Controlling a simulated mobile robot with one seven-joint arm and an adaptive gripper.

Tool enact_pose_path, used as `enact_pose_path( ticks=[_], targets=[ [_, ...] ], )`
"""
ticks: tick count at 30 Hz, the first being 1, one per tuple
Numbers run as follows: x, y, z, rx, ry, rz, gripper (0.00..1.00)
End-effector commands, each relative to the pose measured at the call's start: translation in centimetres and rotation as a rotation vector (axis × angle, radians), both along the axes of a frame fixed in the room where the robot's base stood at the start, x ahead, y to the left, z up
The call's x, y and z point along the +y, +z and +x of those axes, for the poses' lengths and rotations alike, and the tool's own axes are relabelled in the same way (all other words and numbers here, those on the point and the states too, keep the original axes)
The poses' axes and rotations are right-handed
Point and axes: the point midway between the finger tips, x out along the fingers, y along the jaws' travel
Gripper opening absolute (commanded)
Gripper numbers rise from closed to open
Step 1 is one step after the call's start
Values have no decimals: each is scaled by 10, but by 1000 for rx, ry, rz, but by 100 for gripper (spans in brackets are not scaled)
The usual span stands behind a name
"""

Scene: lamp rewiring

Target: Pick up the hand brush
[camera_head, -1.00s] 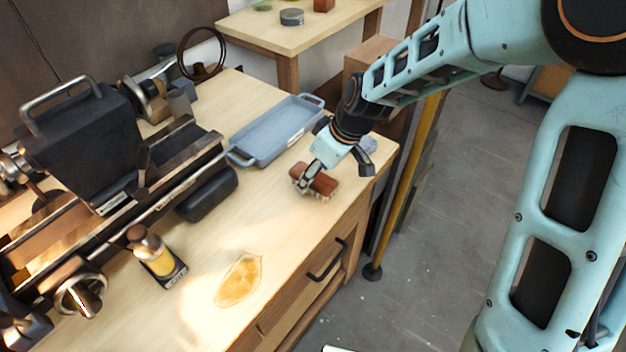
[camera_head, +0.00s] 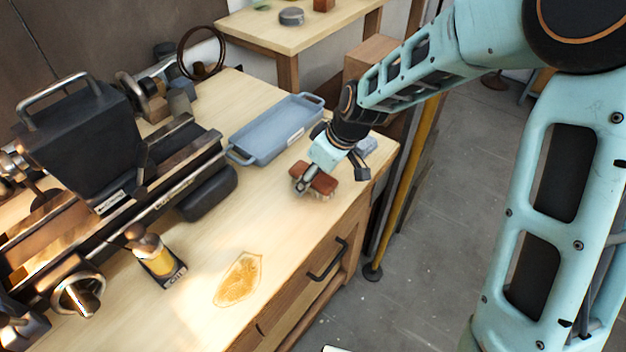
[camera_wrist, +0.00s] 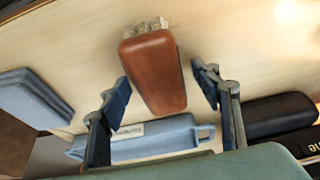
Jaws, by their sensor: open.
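The hand brush (camera_head: 318,180) has a reddish-brown wooden back and pale bristles. It lies on the workbench (camera_head: 205,262) near the front edge, just below my gripper (camera_head: 328,178). In the wrist view the brush (camera_wrist: 153,72) sits between the two spread fingers of my gripper (camera_wrist: 160,88), with a gap on each side. My gripper is open and holds nothing. Part of the brush is hidden by a finger in the head view.
A blue-grey tray (camera_head: 232,154) lies behind the brush. A dark lathe (camera_head: 85,140) fills the bench's left side. A bottle (camera_head: 150,250) and an orange spill (camera_head: 238,280) are nearer. A blue-grey block (camera_wrist: 32,97) lies beside the brush.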

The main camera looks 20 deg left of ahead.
Motion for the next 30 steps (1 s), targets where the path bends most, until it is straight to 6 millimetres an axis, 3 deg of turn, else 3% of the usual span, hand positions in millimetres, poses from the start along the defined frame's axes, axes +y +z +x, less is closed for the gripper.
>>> enact_pose_path(
  ticks=[7, 20, 30],
  targets=[
    [0, 0, 0, 0, 0, 0, 56],
    [0, 0, 0, 0, 0, 0, 10],
    [0, 3, 0, 0, 0, 0, 10]
  ],
)
